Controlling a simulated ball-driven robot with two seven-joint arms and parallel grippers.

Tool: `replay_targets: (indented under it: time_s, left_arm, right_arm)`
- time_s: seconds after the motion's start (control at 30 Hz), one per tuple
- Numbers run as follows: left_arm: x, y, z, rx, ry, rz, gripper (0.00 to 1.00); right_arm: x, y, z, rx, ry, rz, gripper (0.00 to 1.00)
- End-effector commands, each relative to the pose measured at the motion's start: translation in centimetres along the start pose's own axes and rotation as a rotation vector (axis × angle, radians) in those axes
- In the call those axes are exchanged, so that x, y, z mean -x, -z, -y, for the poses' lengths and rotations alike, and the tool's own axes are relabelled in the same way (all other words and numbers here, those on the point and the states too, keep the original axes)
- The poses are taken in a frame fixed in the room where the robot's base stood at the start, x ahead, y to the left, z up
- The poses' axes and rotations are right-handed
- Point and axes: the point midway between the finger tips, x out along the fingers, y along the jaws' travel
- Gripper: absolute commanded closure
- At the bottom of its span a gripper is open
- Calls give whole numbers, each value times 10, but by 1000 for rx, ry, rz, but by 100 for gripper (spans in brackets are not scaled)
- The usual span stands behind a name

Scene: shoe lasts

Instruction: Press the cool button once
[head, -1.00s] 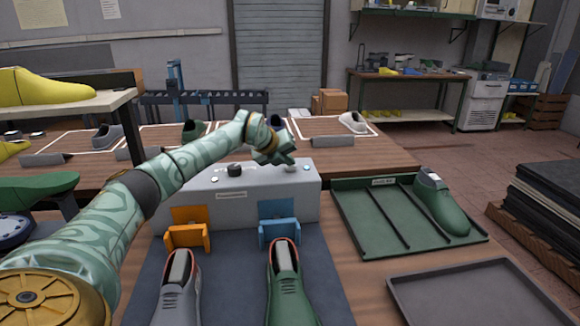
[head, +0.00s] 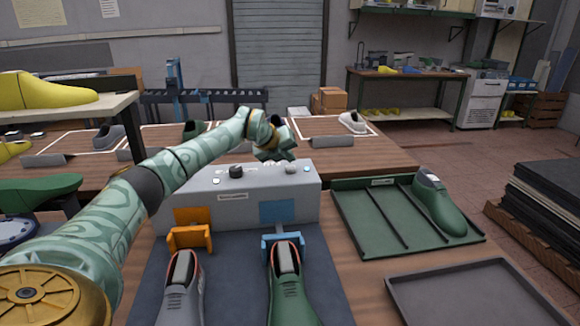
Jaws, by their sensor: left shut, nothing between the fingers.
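The grey control box (head: 185,199) stands on the bench behind the two shoes. On its top are a black knob (head: 236,171), a small white button (head: 216,181), a larger pale round button (head: 290,169) and a small blue button (head: 307,169). Their labels are too small to read, so I cannot tell by text which is cool. My left gripper (head: 287,156) is shut and empty, just above and behind the pale button, apparently clear of it. My right gripper is not in view.
An orange clamp (head: 189,239) and a blue clamp (head: 282,245) stand before the box, behind a grey shoe (head: 184,295) and a green shoe (head: 291,300). A green tray (head: 360,222) with a green shoe lies right; an empty dark tray (head: 460,300) lies in front.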

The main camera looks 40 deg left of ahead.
Motion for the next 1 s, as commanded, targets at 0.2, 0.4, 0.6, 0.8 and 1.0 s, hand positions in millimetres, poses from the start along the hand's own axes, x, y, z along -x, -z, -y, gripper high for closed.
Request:
replay_targets:
  time_s: [0.2, 0.4, 0.6, 0.8, 1.0]
  left_arm:
    - [3, -2, 2, 0, 1, 1, 100]
    - [18, -13, 13, 0, 3, 3, 100]
    - [32, -23, 24, -1, 3, 3, 100]
    - [36, -26, 26, 0, 1, 1, 100]
    - [34, -25, 25, -1, 0, 0, 100]
  right_arm:
    - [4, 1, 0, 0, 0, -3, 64]
    - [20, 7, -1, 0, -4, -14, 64]
    - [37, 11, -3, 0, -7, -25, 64]
    - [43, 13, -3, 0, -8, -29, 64]
    - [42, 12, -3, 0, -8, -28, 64]
